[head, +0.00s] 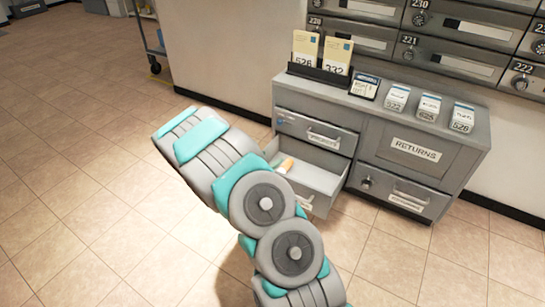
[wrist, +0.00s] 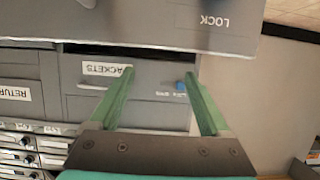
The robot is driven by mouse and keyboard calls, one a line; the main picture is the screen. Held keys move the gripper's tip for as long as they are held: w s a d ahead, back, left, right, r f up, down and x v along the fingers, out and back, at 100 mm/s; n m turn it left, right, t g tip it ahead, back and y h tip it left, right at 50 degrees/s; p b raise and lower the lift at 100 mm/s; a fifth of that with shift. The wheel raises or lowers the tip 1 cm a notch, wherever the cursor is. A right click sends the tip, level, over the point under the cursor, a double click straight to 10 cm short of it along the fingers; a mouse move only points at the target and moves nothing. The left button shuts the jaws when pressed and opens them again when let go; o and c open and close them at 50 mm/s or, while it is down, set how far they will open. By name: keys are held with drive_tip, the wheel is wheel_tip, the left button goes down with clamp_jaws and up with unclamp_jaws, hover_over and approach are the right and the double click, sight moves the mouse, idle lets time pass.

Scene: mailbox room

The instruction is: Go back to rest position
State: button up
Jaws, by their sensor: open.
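My gripper (wrist: 157,78) shows in the wrist view with its two green fingers spread apart and nothing held between them. Beyond the fingers, the wrist picture shows the cabinet upside down. The upper drawer with the PACKETS label (wrist: 108,69) is shut, and a blue knob (wrist: 181,86) shows on its front beside one finger. In the head view my grey and teal arm (head: 230,180) reaches up from the bottom in front of the cabinet. The gripper itself is not visible there.
The lower left drawer (head: 325,183) stands open, with a small orange and white item (head: 286,165) inside. The RETURNS panel (head: 411,150) is shut. Card holders and cards stand on the cabinet top (head: 395,102). A cart (head: 153,50) is at the back. Tiled floor (head: 70,150) is clear at left.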

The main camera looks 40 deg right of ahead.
drive_tip(key=shift+v, duration=2.35)
drive_tip(key=a+r+n+t+y+p, duration=0.1)
drive_tip(key=a+r+n+y+p, duration=0.2)
drive_tip(key=a+r+y, duration=0.5)
drive_tip(key=a+r+n+y+p, duration=0.2)
drive_tip(key=a+r, duration=0.3)
drive_tip(key=a, duration=0.7)
drive_tip(key=s+a+r+n+g+y+p, duration=0.2)
drive_tip(key=s+a+r+n+y+p, duration=0.15)
drive_tip(key=s+a+r, duration=0.65)
drive_tip(key=s+d+r+n+g+p, duration=0.1)
drive_tip(key=s+r+n+g, duration=0.1)
drive_tip(key=s, duration=1.2)
drive_tip(key=s+d+r+n+g+p, duration=0.2)
drive_tip(key=s+r, duration=0.4)
drive_tip(key=s, duration=0.8)
drive_tip(key=shift+s+n+g+h, duration=0.35)
drive_tip(key=shift+n+g, duration=0.1)
drive_tip(key=shift+g, duration=0.65)
drive_tip(key=shift+s+d, duration=0.1)
drive_tip(key=shift+d, duration=0.05)
drive_tip(key=shift+c, duration=0.4)
